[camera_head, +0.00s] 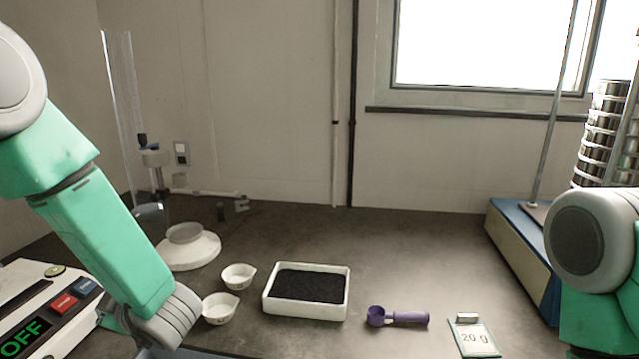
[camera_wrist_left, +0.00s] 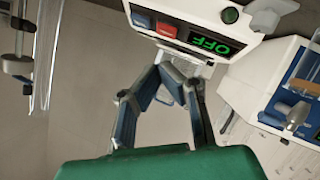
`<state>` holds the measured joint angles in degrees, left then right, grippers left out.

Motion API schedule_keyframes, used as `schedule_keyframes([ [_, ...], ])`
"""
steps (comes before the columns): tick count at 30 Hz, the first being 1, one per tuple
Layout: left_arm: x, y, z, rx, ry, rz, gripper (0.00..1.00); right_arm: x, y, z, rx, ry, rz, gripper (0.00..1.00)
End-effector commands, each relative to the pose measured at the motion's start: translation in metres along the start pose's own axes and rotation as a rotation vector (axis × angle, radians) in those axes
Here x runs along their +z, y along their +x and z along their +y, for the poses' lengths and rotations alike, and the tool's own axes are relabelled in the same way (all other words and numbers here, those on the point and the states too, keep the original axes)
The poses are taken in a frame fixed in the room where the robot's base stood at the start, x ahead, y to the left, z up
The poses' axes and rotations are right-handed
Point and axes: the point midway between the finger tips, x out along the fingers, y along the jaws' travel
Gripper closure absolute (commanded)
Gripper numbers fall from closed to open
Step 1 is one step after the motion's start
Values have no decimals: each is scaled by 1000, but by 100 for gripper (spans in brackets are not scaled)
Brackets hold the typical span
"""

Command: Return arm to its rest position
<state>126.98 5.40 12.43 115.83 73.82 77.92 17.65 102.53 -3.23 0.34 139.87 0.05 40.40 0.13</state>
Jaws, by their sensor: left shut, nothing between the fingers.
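My left arm (camera_head: 110,235) comes in from the left in the head view and reaches down to the front, over the bench's left side. Its wrist is at the bottom edge, and the gripper there is mostly out of the picture. In the left wrist view my left gripper (camera_wrist_left: 165,74) is shut and empty, its fingertips together in front of the panel of the device with the green OFF display (camera_wrist_left: 210,43). My right arm (camera_head: 595,250) shows only in part at the right edge of the head view. Its gripper is not in view.
The OFF device (camera_head: 40,305) stands close to my left arm. Two small white cups (camera_head: 220,308), a white tray of black grains (camera_head: 307,309), a purple scoop (camera_head: 405,318) and a 20 g card (camera_head: 474,340) lie on the bench. A sieve stack (camera_head: 603,130) stands right. The bench middle behind the tray is clear.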

Motion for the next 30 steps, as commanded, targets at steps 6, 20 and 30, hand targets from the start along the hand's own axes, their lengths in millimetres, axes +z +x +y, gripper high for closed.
schedule_keyframes([
  [6, 37, -6, -17, 94, 186, -109, 100, 0, 0, 1, 1, 1, 1, 60],
  [20, 151, -44, -178, 333, 949, -681, 100, 0, 0, 1, 1, 2, 0, 60],
  [30, 151, -122, -339, 449, 1499, -1192, 100, 0, 0, 1, 1, 2, 0, 60],
])
